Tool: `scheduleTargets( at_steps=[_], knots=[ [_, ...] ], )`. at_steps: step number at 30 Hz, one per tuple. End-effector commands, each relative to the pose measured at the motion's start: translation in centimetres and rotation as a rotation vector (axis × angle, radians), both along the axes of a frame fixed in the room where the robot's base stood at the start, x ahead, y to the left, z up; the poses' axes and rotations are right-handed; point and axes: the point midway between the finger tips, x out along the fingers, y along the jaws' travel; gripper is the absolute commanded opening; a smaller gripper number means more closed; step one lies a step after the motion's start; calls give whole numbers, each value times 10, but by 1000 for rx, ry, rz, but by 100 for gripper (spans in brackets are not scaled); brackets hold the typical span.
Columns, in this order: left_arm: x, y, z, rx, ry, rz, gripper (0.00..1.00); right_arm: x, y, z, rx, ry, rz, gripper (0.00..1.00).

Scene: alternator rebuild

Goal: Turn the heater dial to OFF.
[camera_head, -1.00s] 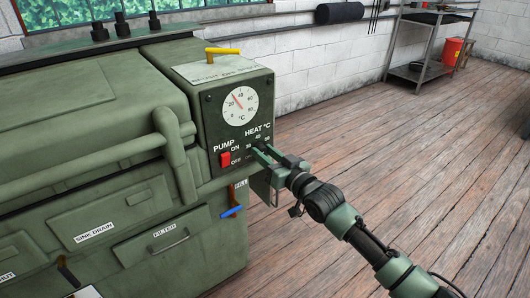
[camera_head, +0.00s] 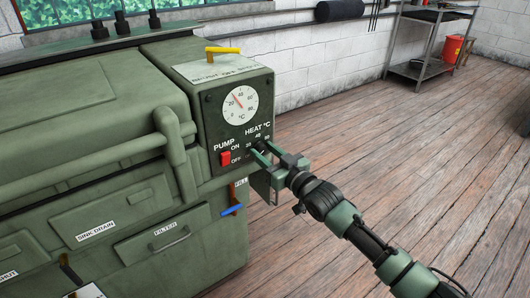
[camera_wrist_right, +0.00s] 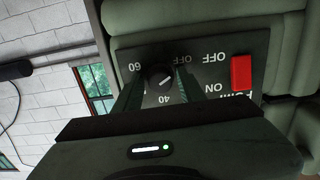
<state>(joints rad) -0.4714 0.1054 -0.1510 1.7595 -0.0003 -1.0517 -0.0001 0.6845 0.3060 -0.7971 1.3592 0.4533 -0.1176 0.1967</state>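The heater dial (camera_wrist_right: 160,76) is a small dark round knob with a light mark, on the grey control panel in the right wrist view. Numbers 60 and 40 and the word OFF surround it, upside down there; I cannot tell exactly where its mark points. My right gripper (camera_wrist_right: 159,82) is open, one finger on each side of the dial, with gaps visible between fingers and knob. In the head view my right gripper (camera_head: 262,154) is at the lower right of the panel, largely covering the dial. My left gripper is not in view.
The red pump switch (camera_head: 225,158) is beside the dial, left in the head view. Above is a white temperature gauge (camera_head: 241,105) and a yellow handle (camera_head: 223,51). A blue-tipped lever (camera_head: 232,210) hangs below the panel.

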Motion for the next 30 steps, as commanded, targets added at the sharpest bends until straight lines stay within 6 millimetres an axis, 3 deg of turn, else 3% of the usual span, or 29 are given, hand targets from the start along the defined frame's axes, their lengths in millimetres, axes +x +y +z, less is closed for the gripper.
scheduleTargets(
  at_steps=[13, 24, 30],
  knots=[
    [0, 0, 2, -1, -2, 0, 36, -6, -4, 0, 2, 1, 0, 54],
    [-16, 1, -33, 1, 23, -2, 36, -53, -39, 0, 0, 3, 0, 54],
    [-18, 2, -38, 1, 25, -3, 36, -63, -46, 0, 1, 1, 0, 54]
  ],
)
